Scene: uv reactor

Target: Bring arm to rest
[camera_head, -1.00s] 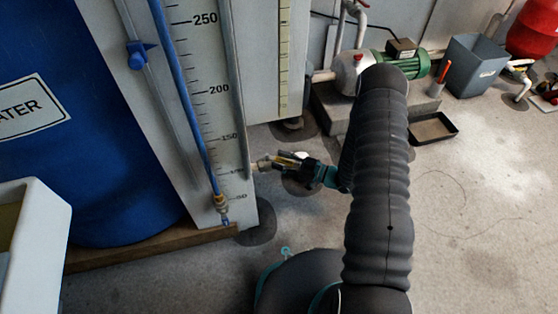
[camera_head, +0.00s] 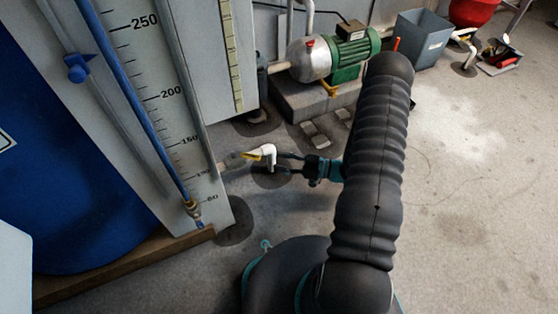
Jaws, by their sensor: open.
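My arm (camera_head: 372,180) stands in the middle right of the view, dark and ribbed, and hides part of the floor behind it. My gripper (camera_head: 277,163) reaches left from behind the arm, low over the floor. Its two dark fingers are apart and nothing shows held between them. Just left of the fingertips is a white pipe elbow (camera_head: 268,152) with a yellow valve handle (camera_head: 250,156). I cannot tell whether the fingers touch the elbow.
A scale panel (camera_head: 165,90) with a blue tube stands at left, before a blue tank (camera_head: 80,205). A green-and-silver pump (camera_head: 345,55) sits on a concrete block (camera_head: 310,98) behind. A grey bin (camera_head: 420,42) stands at back right. The right floor (camera_head: 480,220) is clear.

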